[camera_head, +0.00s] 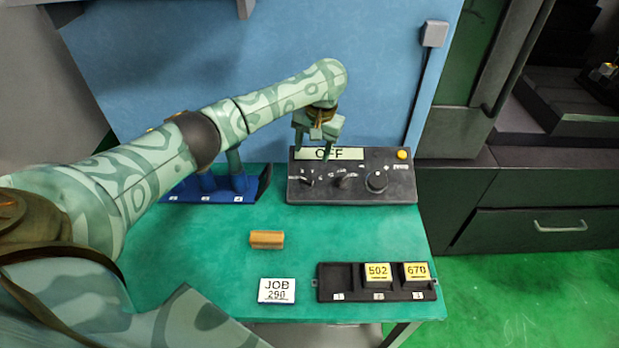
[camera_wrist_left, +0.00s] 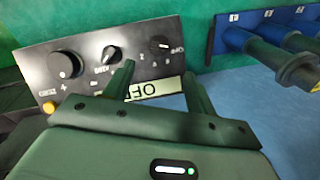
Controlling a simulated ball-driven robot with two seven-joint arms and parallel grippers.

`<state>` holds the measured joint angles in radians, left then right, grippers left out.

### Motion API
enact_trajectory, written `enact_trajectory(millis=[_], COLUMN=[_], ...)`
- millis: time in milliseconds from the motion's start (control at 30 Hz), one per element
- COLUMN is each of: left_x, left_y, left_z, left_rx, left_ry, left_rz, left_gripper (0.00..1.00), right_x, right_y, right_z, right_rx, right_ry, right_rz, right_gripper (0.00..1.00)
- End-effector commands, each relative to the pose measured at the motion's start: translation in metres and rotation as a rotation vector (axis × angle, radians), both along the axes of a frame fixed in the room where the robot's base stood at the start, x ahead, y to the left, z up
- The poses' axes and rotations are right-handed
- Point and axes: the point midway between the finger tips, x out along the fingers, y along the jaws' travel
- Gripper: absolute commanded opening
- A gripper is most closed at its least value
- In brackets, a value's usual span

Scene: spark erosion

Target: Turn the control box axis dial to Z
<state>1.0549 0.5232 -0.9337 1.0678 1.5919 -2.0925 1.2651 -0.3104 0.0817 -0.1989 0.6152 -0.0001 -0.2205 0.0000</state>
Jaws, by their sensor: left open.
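The black control box (camera_head: 410,188) stands at the back of the green table, its sloped panel also filling the upper left of the left wrist view (camera_wrist_left: 35,72). It bears a left dial (camera_head: 307,180), a middle dial (camera_head: 342,180) and a larger round knob (camera_head: 377,181). Their labels are too small to tell which is the axis dial or its setting. The display (camera_head: 350,153) reads OFF. My left gripper (camera_head: 313,148) is open and empty over the box's left part. In the left wrist view, its fingers (camera_wrist_left: 159,78) reach toward the panel near the middle dial (camera_wrist_left: 112,55).
A yellow button (camera_head: 402,155) sits at the box's top right. A blue rack (camera_head: 215,197) stands left of the box. An orange block (camera_head: 267,239), a JOB card (camera_head: 277,291) and a black tray (camera_head: 345,281) with two yellow-labelled blocks lie in front. The table between is clear.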

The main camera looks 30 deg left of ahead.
Motion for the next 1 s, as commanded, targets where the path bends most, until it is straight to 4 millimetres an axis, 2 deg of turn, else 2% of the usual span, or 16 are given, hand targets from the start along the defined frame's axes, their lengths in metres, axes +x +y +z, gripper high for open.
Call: enact_trajectory(millis=[33, 100, 300, 400, 600, 867, 1000], left_x=[-0.001, -0.001, -0.002, -0.002, -0.003, -0.002, -0.002], left_y=[0.002, 0.005, 0.012, 0.014, 0.016, 0.016, 0.016], left_z=[-0.022, -0.041, -0.083, -0.097, -0.108, -0.107, -0.107], left_rx=[0.0, 0.0, 0.002, 0.002, 0.001, 0.001, 0.001], left_ry=[0.004, 0.004, 0.002, 0.001, -0.001, -0.001, -0.001], left_rz=[0.001, 0.001, 0.0, -0.001, -0.001, -0.001, -0.001], left_gripper=[0.56, 0.56, 0.56, 0.56, 0.56, 0.56, 0.17], right_x=[-0.003, -0.004, 0.004, 0.005, 0.004, 0.002, 0.001], right_y=[0.0, 0.0, 0.003, 0.004, 0.004, 0.004, 0.004], right_z=[-0.014, -0.024, -0.045, -0.052, -0.057, -0.056, -0.056], right_rx=[0.0, 0.001, 0.004, 0.005, 0.006, 0.006, 0.005], right_ry=[0.007, 0.01, 0.001, 0.0, 0.003, 0.005, 0.007], right_rz=[0.0, 0.001, 0.0, 0.0, 0.0, 0.0, 0.0], right_gripper=[0.36, 0.36, 0.36, 0.36, 0.36, 0.36, 0.36])
